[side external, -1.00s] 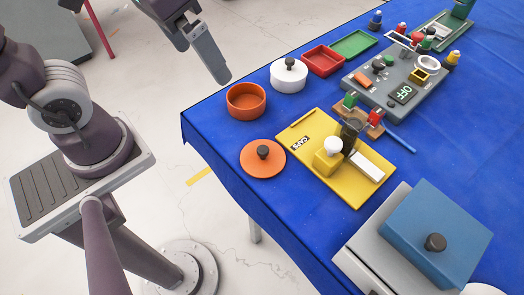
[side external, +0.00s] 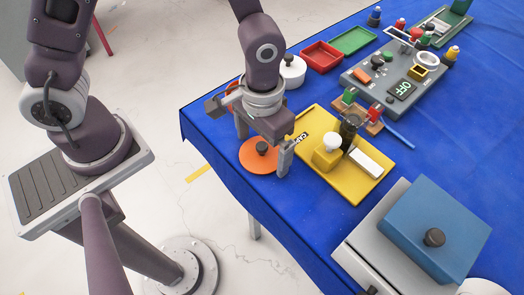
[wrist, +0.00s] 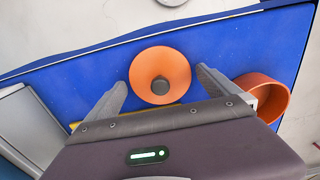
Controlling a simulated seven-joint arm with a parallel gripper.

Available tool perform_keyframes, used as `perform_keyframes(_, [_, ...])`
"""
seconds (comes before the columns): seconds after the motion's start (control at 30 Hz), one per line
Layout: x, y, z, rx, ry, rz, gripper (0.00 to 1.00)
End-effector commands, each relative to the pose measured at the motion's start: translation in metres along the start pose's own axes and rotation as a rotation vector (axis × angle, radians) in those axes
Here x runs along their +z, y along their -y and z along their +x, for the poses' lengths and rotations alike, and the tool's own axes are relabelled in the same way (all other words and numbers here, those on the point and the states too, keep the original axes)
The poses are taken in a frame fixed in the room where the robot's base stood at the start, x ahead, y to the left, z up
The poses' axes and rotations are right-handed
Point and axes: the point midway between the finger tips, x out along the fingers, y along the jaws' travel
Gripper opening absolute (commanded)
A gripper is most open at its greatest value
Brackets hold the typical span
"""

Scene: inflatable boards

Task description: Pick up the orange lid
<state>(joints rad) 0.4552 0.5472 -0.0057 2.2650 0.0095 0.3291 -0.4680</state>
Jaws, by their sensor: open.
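The orange lid (side external: 256,160) is a flat disc with a dark round knob (side external: 261,148), lying on the blue table near its front-left edge. In the wrist view the lid (wrist: 148,68) shows between and just beyond my two fingertips. My gripper (side external: 263,147) points down over the lid, its fingers open and spread to either side of the knob, with nothing held. It also shows in the wrist view (wrist: 160,80). I cannot tell the exact height of the fingertips above the table.
An orange pot (wrist: 268,97) stands beside the lid, partly hidden by my arm in the side view. A yellow board (side external: 352,186) lies close on the lid's right. A white lidded pot (side external: 293,72) and a red tray (side external: 321,57) stand behind. A blue-topped box (side external: 425,225) stands front right.

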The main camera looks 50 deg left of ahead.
Motion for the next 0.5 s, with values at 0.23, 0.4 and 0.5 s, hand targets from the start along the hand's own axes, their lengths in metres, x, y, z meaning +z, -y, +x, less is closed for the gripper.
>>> perform_keyframes(0.23, [0.0,0.0001,-0.0005,0.0,0.0,0.0,0.72])
perform_keyframes(0.4, [0.0,0.0001,-0.0007,0.0,0.0,0.0,0.46])
perform_keyframes(0.5, [0.0,0.0001,-0.0007,0.0,0.0,0.0,0.46])
